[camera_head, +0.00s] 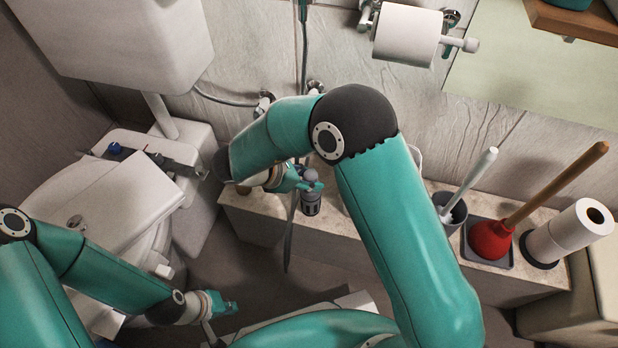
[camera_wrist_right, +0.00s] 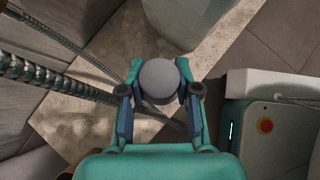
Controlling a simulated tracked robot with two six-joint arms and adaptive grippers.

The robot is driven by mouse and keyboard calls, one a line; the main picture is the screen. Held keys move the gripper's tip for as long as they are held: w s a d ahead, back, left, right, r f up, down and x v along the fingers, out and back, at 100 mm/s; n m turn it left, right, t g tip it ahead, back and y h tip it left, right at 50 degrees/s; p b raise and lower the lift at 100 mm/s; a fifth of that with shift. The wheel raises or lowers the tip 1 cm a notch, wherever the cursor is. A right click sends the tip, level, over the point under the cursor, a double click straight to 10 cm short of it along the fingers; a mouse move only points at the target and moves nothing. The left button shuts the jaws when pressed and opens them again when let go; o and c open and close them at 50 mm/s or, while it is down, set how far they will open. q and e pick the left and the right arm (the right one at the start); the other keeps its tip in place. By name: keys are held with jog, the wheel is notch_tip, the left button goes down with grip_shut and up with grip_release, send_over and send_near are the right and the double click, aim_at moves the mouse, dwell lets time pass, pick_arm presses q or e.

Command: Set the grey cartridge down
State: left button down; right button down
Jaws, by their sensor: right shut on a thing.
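The grey cartridge (camera_head: 311,204) is upright in my right gripper (camera_head: 307,184), in front of or above the stone ledge (camera_head: 335,216) in the head view. In the right wrist view its round grey top (camera_wrist_right: 159,78) sits between the two fingers of my right gripper (camera_wrist_right: 161,97), which is shut on it. The ledge (camera_wrist_right: 80,131) shows below it there. The cartridge's lower end is hidden in the wrist view, and I cannot tell whether it touches the ledge. My left gripper (camera_head: 222,305) is low at the left, away from the cartridge; its finger gap is unclear.
A toilet (camera_head: 105,205) stands at the left. A hose (camera_head: 291,235) hangs close to the cartridge. On the ledge's right part stand a toilet brush (camera_head: 453,212), a red plunger (camera_head: 490,240) and spare paper rolls (camera_head: 570,230). A paper roll (camera_head: 407,34) hangs on the wall.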

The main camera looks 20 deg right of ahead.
jog(key=c, duration=0.8)
grip_release()
jog(key=shift+f, duration=0.1)
jog(key=shift+a+r+p, duration=0.3)
jog(key=shift+r+p, duration=0.05)
jog(key=shift+r, duration=0.2)
jog(key=p+v, duration=0.4)
jog(key=v, duration=0.7)
